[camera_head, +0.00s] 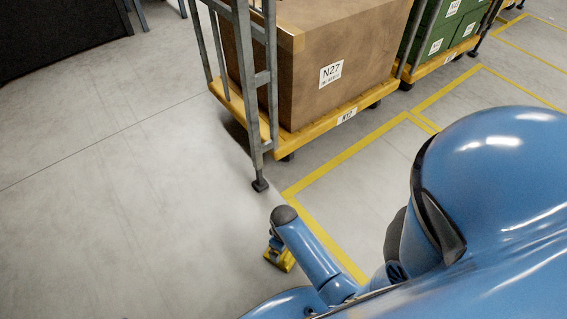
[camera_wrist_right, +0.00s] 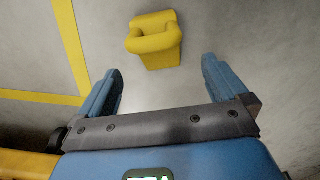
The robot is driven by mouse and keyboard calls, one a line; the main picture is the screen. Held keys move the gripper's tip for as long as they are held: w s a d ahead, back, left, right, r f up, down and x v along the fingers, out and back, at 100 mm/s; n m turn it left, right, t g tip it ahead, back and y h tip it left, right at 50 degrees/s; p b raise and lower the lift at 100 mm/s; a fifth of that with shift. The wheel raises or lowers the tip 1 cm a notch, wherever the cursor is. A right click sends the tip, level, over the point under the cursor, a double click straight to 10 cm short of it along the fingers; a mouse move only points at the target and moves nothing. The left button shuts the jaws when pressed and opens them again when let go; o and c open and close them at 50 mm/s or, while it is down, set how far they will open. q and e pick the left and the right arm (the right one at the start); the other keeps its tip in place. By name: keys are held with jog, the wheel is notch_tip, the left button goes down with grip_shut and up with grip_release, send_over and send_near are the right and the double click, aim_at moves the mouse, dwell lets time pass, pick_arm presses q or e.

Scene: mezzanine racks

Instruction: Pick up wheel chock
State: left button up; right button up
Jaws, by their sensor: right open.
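The wheel chock (camera_wrist_right: 157,52) is a yellow block with a rounded loop handle, lying on the grey floor. In the right wrist view it is at the top centre, beyond my fingertips and apart from them. My right gripper (camera_wrist_right: 161,80) is open and empty, its two blue fingers spread wide with bare floor between them. In the head view my right arm reaches down to the floor, and its forearm hides most of the gripper. The chock shows there as a small yellow shape (camera_head: 284,263), partly covered. My left gripper is not in view.
A yellow cart (camera_head: 322,119) with grey posts carries a large brown box (camera_head: 345,50) labelled N27, close beyond my right arm. Green crates (camera_head: 433,38) stand on another cart behind. Yellow lines (camera_head: 330,240) mark the floor. The floor at left is clear.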

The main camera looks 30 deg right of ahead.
notch_tip(320, 180, down, 4)
jog(key=shift+r+b, duration=0.1)
jog(key=shift+b, duration=0.85)
jog(key=f+b, duration=0.4)
jog(key=f, duration=0.1)
jog(key=shift+w+d+f+b, duration=0.2)
jog(key=shift+w+b, duration=0.1)
jog(key=shift+b, duration=0.1)
jog(key=shift+r, duration=0.1)
jog(key=c, duration=1.3)
jog(key=shift+r, duration=0.15)
